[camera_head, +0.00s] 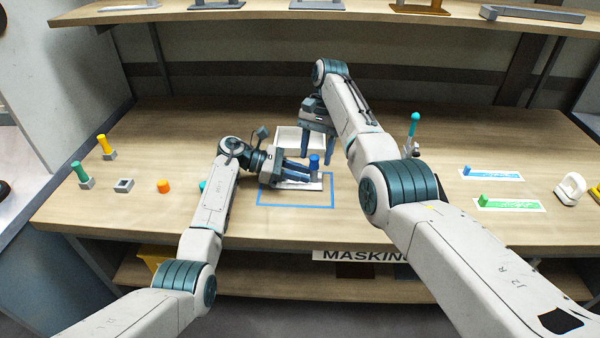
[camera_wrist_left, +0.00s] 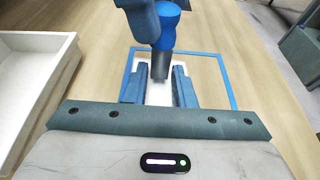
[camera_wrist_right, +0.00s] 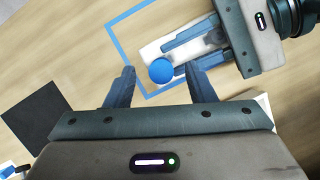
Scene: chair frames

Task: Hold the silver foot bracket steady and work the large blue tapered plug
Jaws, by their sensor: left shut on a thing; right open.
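The silver foot bracket (camera_head: 308,186) lies in the blue-outlined square on the table, its grey socket (camera_wrist_left: 160,68) showing in the left wrist view. The large blue plug (camera_head: 314,161) stands upright at that socket; how deep it sits is unclear. My left gripper (camera_head: 306,175) is shut on the bracket from the left, a finger on each side of the socket. My right gripper (camera_head: 317,160) points down from above, open. In the right wrist view the plug's round blue top (camera_wrist_right: 161,71) is between its spread fingertips, apparently with a gap on each side.
A white tray (camera_head: 288,139) lies just behind the square. Green and yellow plugs (camera_head: 103,142), a grey block (camera_head: 124,185) and an orange piece (camera_head: 163,186) stand at the left.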

